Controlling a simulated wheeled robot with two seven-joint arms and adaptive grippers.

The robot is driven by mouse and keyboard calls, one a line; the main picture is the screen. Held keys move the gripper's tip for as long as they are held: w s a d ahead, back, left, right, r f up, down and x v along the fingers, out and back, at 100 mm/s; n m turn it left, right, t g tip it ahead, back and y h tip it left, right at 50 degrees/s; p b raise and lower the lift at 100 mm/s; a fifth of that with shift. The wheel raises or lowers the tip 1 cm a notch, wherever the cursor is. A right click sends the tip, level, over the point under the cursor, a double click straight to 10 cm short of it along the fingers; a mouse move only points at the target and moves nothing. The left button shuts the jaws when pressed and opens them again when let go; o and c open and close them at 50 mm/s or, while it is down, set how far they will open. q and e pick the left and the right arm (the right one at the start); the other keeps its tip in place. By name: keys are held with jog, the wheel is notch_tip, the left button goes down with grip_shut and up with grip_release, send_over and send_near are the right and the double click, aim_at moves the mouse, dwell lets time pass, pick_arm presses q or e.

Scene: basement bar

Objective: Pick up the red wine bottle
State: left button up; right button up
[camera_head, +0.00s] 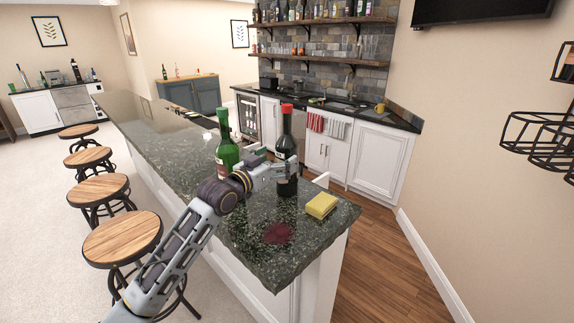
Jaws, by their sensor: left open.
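The red wine bottle (287,128), dark with a red cap, stands upright on the stone counter (300,222). My left gripper (285,170) reaches in from the left at the height of the bottle's lower body. Its jaws are open. The fingers overlap the bottle in the picture, and I cannot tell whether they touch it. Part of the bottle's lower body is hidden by the gripper. My right gripper does not show.
A green bottle (227,153) stands just left of the wine bottle, close behind my arm. A yellow sponge (321,205) and a dark red spill (278,233) are on the counter nearer the front. Several stools (122,238) line its left side.

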aim_at(280, 157)
pick_arm(q)
jog(key=shift+w+d, duration=0.1)
jog(key=shift+w, duration=0.05)
jog(key=shift+p+x, duration=0.35)
jog(key=shift+x, duration=1.6)
jog(key=shift+w+d+p, duration=0.25)
jog(key=shift+w+p, duration=0.05)
jog(key=shift+w, duration=0.1)
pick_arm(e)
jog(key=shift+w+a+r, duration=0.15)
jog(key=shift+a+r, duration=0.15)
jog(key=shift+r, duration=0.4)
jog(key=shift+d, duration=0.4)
pick_arm(q)
jog(key=c, duration=0.6)
grip_shut()
jog(key=shift+r, duration=0.3)
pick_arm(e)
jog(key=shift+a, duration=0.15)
